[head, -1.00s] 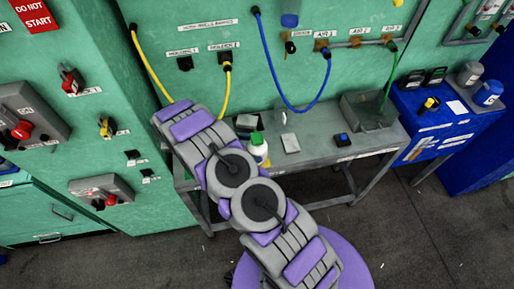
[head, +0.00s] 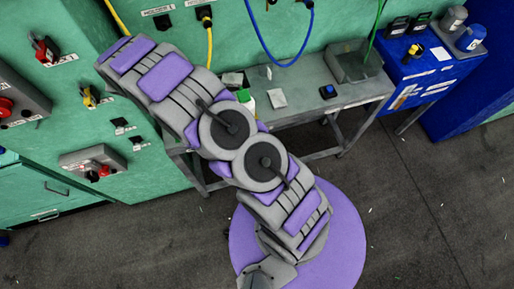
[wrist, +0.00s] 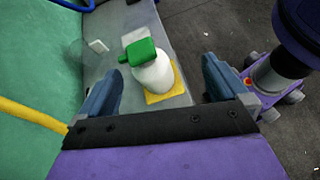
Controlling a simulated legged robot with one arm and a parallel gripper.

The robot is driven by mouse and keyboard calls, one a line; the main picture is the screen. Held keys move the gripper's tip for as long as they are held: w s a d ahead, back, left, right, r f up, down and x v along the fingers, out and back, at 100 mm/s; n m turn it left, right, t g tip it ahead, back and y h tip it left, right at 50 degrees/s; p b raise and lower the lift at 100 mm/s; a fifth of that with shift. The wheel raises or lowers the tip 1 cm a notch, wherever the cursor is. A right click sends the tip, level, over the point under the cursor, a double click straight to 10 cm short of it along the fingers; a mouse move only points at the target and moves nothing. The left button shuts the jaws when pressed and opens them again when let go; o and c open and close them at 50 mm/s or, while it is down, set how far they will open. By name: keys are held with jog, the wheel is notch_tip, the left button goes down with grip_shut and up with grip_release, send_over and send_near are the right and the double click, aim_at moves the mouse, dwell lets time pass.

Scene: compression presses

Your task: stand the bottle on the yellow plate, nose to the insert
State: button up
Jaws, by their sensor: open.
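The white bottle (wrist: 153,75) with a green cap (wrist: 141,52) stands upright on the yellow plate (wrist: 166,97) in the wrist view. In the head view, the bottle (head: 248,104) is partly behind my arm, and my gripper does not show.
The grey table (head: 305,107) stands against the green press (head: 228,48). It also carries a small blue-topped block (head: 328,91) and a grey box (head: 352,64). A blue cabinet (head: 430,75) is at right. Yellow and blue cables hang above. The floor at right is clear.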

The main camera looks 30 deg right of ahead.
jog(key=s+d+r+m+y, duration=0.1)
jog(key=s+r+m+y, duration=0.25)
jog(key=s+r, duration=0.55)
jog(key=s+a+r+m+t+y, duration=0.1)
jog(key=s+a+r+m+y, duration=0.1)
jog(key=s, duration=0.6)
jog(key=s+a+r+m+t+y, duration=0.1)
jog(key=s+a+r+m+y, duration=0.1)
jog(key=s+r, duration=0.3)
jog(key=s+a+r+m+y, duration=0.1)
jog(key=s+r+m+y, duration=0.2)
jog(key=s, duration=0.7)
jog(key=shift+s+a+r+m+t, duration=0.3)
jog(key=shift+a+r+m+t, duration=0.1)
jog(key=shift+r+m, duration=0.35)
jog(key=shift+f+y, duration=0.2)
jog(key=shift+y, duration=0.05)
